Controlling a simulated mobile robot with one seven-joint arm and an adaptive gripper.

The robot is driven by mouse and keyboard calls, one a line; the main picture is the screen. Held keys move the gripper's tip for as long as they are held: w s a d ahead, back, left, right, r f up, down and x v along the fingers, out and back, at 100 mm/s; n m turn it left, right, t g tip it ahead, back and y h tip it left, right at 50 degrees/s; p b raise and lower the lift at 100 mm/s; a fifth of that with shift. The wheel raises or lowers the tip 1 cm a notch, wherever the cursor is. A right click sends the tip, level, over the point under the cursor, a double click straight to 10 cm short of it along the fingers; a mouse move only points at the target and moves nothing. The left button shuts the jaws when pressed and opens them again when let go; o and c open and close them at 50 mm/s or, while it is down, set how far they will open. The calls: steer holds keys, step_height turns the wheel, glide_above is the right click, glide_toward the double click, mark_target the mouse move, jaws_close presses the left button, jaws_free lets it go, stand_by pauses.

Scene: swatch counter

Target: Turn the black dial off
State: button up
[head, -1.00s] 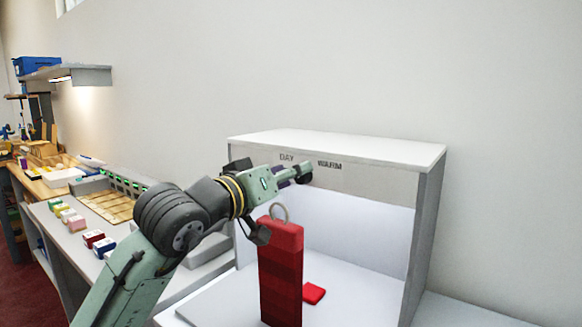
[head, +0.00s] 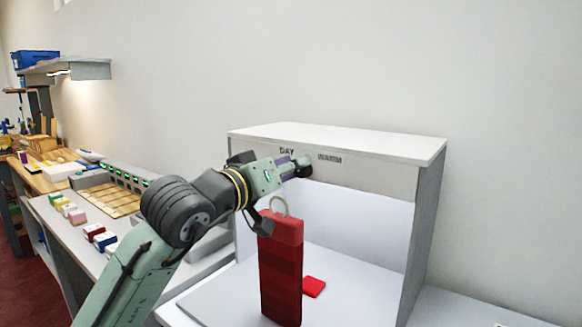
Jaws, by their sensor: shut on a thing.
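My gripper (head: 301,167) is at the front panel of the white light booth (head: 370,178), just below the labels DAY (head: 287,150) and WARM (head: 329,159). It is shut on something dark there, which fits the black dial. The fingers cover most of it, so I cannot see the dial's pointer or its setting. The booth interior looks evenly pale.
A tall red swatch stack (head: 281,268) with a ring on top stands below my gripper at the booth's front. A small red block (head: 314,287) lies on the booth floor. Several coloured blocks (head: 94,231) line the counter at left.

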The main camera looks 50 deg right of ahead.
steer(key=shift+n+p, duration=0.8)
steer(key=shift+n, duration=0.5)
jaws_close()
steer(key=shift+w+f+n+p, duration=0.15)
steer(key=shift+n+p, duration=0.2)
steer(key=shift+n, duration=0.55)
steer(key=o, duration=1)
jaws_free()
steer(key=s+a, duration=0.1)
steer(key=a, duration=1.1)
